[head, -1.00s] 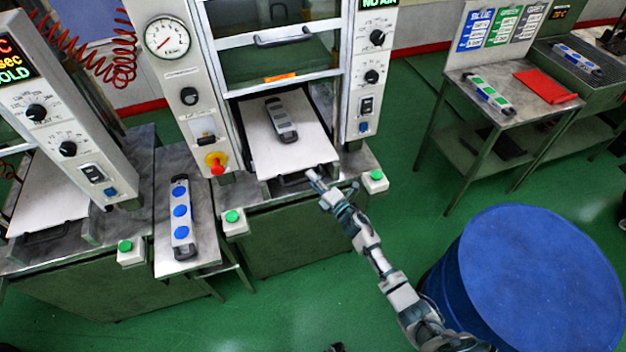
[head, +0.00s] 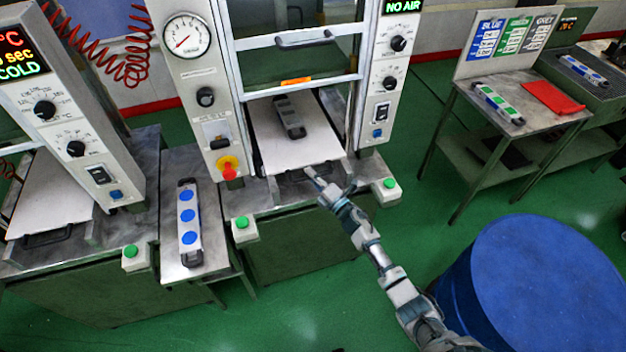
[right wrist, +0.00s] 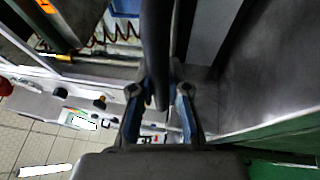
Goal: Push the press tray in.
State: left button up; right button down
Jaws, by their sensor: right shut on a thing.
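The press tray (head: 270,150) is a pale flat plate sticking partly out of the middle press, under its lowest crossbar. A dark grey mould (head: 289,117) lies on it towards the back. The tray's dark front handle (head: 290,174) is partly hidden by my right gripper (head: 313,175), which is at the right part of it. In the right wrist view a dark bar, the handle (right wrist: 157,45), runs between the two blue-edged fingers, which are shut on it. My left gripper is not in view.
Green buttons (head: 242,222) and (head: 389,184) flank the press front. A mould with blue discs (head: 187,215) lies on a side table at left. A blue drum (head: 545,285) stands at lower right. A table at right bears a green-marked mould (head: 497,103) and a red cloth (head: 552,98).

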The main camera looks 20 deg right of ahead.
jog(key=c, duration=1.1)
grip_release()
jog(key=shift+w+d+f, duration=0.1)
jog(key=shift+f, duration=0.2)
jog(key=shift+c, duration=0.2)
jog(key=shift+w+d, duration=0.1)
jog(key=shift+r, duration=0.1)
jog(key=shift+s+d, duration=0.1)
jog(key=shift+s, duration=0.15)
jog(key=v, duration=1.1)
jog(key=shift+s, duration=0.2)
jog(key=shift+d, duration=0.15)
